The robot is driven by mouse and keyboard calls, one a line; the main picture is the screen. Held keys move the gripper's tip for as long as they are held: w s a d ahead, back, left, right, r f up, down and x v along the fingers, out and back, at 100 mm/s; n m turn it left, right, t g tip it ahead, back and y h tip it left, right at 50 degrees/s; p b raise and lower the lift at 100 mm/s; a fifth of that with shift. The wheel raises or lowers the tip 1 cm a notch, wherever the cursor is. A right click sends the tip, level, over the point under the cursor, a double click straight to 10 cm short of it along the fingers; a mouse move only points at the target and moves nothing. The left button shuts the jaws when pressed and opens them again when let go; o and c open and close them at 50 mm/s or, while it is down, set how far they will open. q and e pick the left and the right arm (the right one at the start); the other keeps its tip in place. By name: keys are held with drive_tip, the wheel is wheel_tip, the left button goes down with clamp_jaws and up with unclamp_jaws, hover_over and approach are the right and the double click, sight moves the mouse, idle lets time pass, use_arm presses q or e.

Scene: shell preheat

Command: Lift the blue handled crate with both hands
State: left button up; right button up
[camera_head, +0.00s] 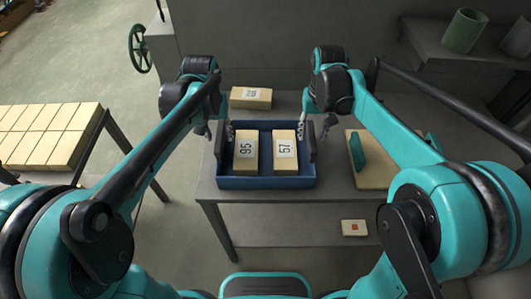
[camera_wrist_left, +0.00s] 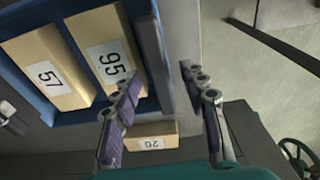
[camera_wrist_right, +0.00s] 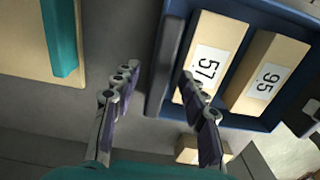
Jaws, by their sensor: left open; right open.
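The blue crate (camera_head: 266,183) stands level on a grey table and holds two tan boxes, marked 95 (camera_head: 245,150) and 57 (camera_head: 285,150). Dark handles rise at its left side (camera_head: 219,148) and right side (camera_head: 312,148). My left gripper (camera_head: 220,131) is open at the left handle, one finger inside the crate and one outside in the left wrist view (camera_wrist_left: 160,78). My right gripper (camera_head: 314,127) is open at the right handle, with the handle (camera_wrist_right: 164,65) between its fingers in the right wrist view. Whether the fingers touch the handles is unclear.
A tan box (camera_head: 251,97) lies behind the crate. A tan board with a teal handle (camera_head: 358,151) lies to the right. A small box (camera_head: 354,228) is on the lower shelf. Boxes fill a table (camera_head: 45,135) at left. A green cylinder (camera_head: 464,31) stands back right.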

use_arm(q)
drive_tip(key=shift+f, duration=0.85)
use_arm(e)
drive_tip(key=shift+f, duration=0.85)
use_arm(q)
drive_tip(key=shift+c, duration=0.4)
use_arm(e)
drive_tip(key=shift+c, duration=0.4)
use_arm(q)
clamp_jaws()
use_arm(e)
clamp_jaws()
